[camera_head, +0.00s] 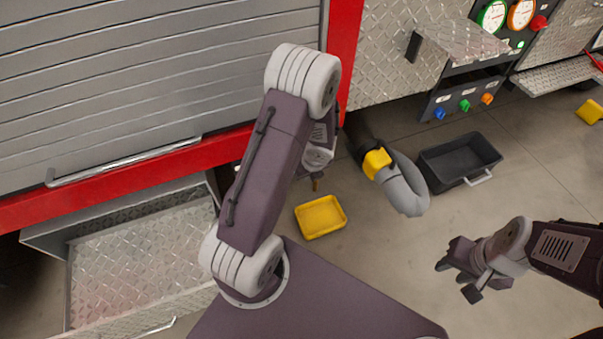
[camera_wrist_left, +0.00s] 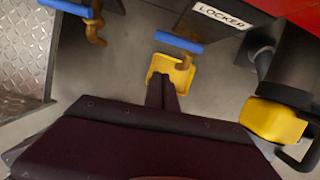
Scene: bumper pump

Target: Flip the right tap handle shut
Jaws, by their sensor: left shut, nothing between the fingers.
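In the left wrist view the right tap has a blue bar handle (camera_wrist_left: 178,42) lying nearly level across the picture. Its brass spout (camera_wrist_left: 180,62) hangs below it. A second tap with a similar blue handle (camera_wrist_left: 66,7) is at the upper left. My left gripper (camera_wrist_left: 162,88) is shut and empty, its fingertips appearing just below the right tap. I cannot tell whether they touch it. My right gripper (camera_head: 464,276) is open and empty, far to the right.
A yellow tray (camera_head: 320,217) lies on the floor below the taps. A dark pipe with a yellow collar (camera_head: 377,162) and grey hose stands just right of them. A black bin (camera_head: 437,167) lies beyond. Floor near my right gripper is clear.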

